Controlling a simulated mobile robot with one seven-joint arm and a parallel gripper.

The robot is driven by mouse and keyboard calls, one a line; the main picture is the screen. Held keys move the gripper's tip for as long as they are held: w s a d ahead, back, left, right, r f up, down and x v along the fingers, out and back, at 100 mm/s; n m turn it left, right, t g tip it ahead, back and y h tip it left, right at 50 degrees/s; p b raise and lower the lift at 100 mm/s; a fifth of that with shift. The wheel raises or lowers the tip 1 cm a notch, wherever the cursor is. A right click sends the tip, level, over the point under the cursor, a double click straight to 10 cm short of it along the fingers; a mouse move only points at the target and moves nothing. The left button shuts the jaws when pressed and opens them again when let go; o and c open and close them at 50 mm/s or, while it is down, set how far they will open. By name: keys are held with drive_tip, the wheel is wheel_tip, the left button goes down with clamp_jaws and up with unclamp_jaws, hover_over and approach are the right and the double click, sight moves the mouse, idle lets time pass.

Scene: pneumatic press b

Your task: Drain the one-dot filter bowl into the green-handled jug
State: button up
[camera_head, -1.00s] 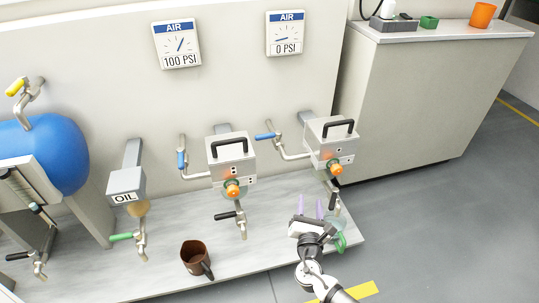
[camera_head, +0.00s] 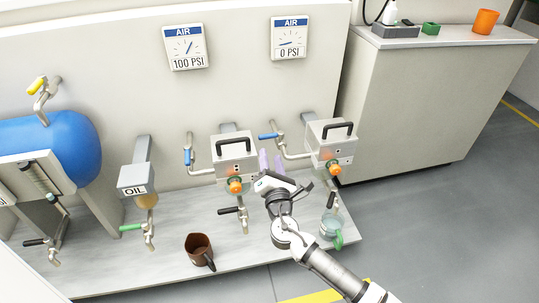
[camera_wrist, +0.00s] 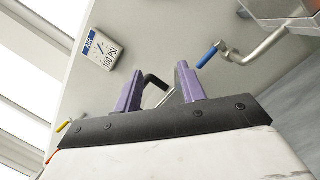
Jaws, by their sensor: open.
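The jug with the green handle (camera_head: 338,239) stands on the grey shelf at its right end, below the right filter unit (camera_head: 331,145). That unit's drain valve with a black lever (camera_head: 331,200) hangs just above the jug. The left filter unit (camera_head: 235,156) has its own black-levered drain valve (camera_head: 230,210). Both units carry small dark dots, too small to count surely, and an orange knob in front. My gripper (camera_head: 271,161) is open and empty, raised between the two units. In the wrist view its purple fingers (camera_wrist: 160,88) are apart, with a black handle showing beyond them.
A brown jug (camera_head: 198,250) stands on the shelf (camera_head: 180,220) at the left. The left gauge (camera_head: 187,48) reads 100 PSI, the right gauge (camera_head: 289,38) 0 PSI. Blue levers (camera_head: 187,156) sit on the air pipes. An oil unit (camera_head: 135,181) and blue tank are farther left.

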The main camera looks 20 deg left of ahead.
drive_tip(key=shift+s+a+r+y, duration=0.2)
drive_tip(key=shift+a+r, duration=0.15)
drive_tip(key=shift+r, duration=0.2)
drive_tip(key=shift+s+a+r+y, duration=0.1)
drive_tip(key=shift+s+a+r, duration=0.15)
drive_tip(key=shift+r, duration=0.3)
drive_tip(key=shift+c, duration=0.2)
